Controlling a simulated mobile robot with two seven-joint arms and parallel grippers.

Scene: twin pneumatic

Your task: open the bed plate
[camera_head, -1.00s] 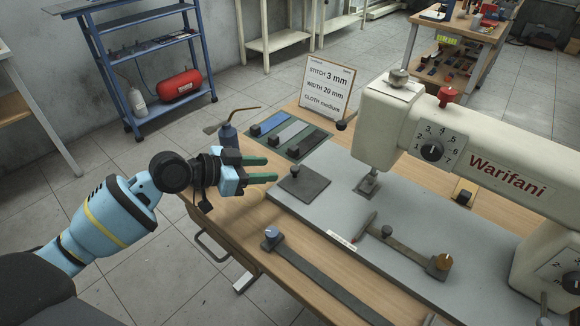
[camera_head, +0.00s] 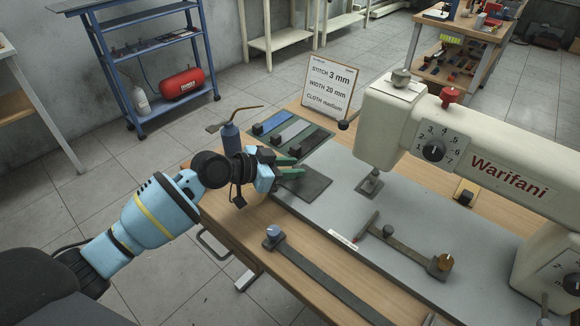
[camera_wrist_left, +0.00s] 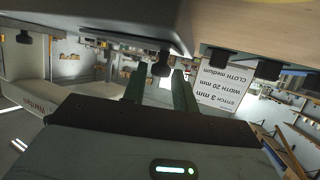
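The bed plate (camera_head: 312,189) is a dark grey square plate lying flat at the left end of the sewing machine's grey bed (camera_head: 345,205). My left gripper (camera_head: 294,166) is over the plate's far-left part in the head view, hiding the plate's small dark knob there. The left wrist view shows a dark knob (camera_wrist_left: 160,66) between and just beyond the open green fingers. I cannot tell whether the fingers touch it. My right gripper is not in view.
The sewing machine (camera_head: 440,140) stands right of the plate. A dark bar with a blue-grey knob (camera_head: 273,232) is in front. Open floor lies left.

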